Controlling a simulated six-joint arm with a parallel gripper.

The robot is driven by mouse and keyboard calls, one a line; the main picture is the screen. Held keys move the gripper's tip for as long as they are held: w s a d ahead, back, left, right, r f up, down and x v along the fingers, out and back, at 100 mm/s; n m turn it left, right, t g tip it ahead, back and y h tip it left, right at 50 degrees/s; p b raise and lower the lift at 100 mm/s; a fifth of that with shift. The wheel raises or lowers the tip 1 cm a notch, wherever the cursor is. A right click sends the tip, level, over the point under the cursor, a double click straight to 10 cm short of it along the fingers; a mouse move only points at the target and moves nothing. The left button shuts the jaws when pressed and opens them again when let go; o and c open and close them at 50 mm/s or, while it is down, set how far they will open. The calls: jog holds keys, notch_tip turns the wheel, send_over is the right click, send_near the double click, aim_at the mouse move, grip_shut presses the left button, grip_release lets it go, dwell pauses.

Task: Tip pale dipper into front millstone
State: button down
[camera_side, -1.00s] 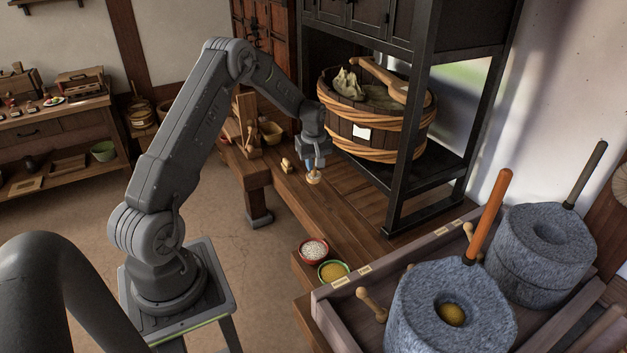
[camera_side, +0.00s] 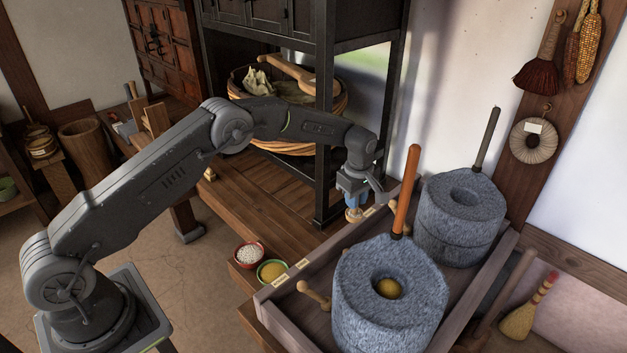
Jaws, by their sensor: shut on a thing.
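My gripper (camera_side: 353,206) points down, its blue fingers shut on the small pale dipper (camera_side: 354,215). The dipper is above the far edge of the wooden trough, up and left of the front millstone and apart from it; whether it holds anything is too small to tell. The front millstone (camera_side: 360,318) is a grey stone cylinder with an orange upright handle (camera_side: 405,190). Yellow grain (camera_side: 388,289) shows in its central hole. The rear millstone (camera_side: 455,220) stands behind to the right, with a dark handle and an empty-looking hole.
The wooden trough (camera_side: 272,298) surrounds both millstones, with a knobbed wooden piece (camera_side: 314,292) at its left. A red bowl of white grain (camera_side: 249,254) and a green bowl of yellow grain (camera_side: 271,271) stand outside it. A black cabinet post (camera_side: 324,130) rises behind my arm.

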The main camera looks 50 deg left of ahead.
jog(key=s+d, duration=0.3)
jog(key=d, duration=1.6)
jog(key=shift+s+a+f+t+h, duration=0.35)
jog(key=shift+a+f+t+h, duration=0.35)
jog(key=shift+f+h, duration=0.75)
jog(key=shift+s+a+f+t+h, duration=0.4)
jog(key=shift+a+f+t+h, duration=0.3)
jog(key=shift+f+h, duration=0.7)
jog(key=shift+s+a+f+t+h, duration=0.35)
jog(key=shift+a+f+t+h, duration=0.35)
jog(key=shift+f+h, duration=0.7)
jog(key=shift+s+a+f+t+h, duration=0.15)
jog(key=shift+a+f+t+h, duration=0.3)
jog(key=shift+h, duration=0.2)
